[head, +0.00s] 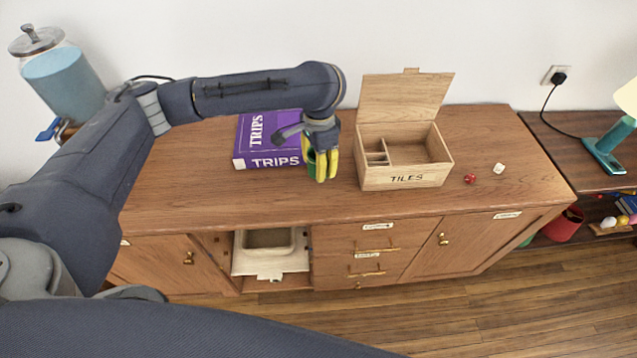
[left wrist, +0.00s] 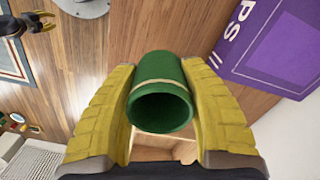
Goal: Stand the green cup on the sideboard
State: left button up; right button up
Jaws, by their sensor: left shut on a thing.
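My left gripper (head: 321,177) points down over the sideboard (head: 480,140), between the purple book and the wooden box. Its yellow fingers are shut on the green cup (head: 311,162), which is mostly hidden by them in the head view. In the left wrist view the green cup (left wrist: 160,105) sits between both fingers, with a pale band around it and its round dark opening showing. I cannot tell whether the cup touches the sideboard top or hangs just above it.
The purple book (head: 262,162) lies close to the left. The open wooden box (head: 405,177) marked TILES stands close to the right. A red die (head: 470,179) and a white die (head: 499,168) lie farther right. The sideboard's front strip is clear.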

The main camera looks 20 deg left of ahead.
aim_at(319, 191)
pick_arm(q)
jog(key=shift+f, duration=4.2)
jog(key=shift+f, duration=0.1)
jog(key=o, duration=1.2)
jog(key=shift+c, duration=0.2)
jog(key=shift+r, duration=6.1)
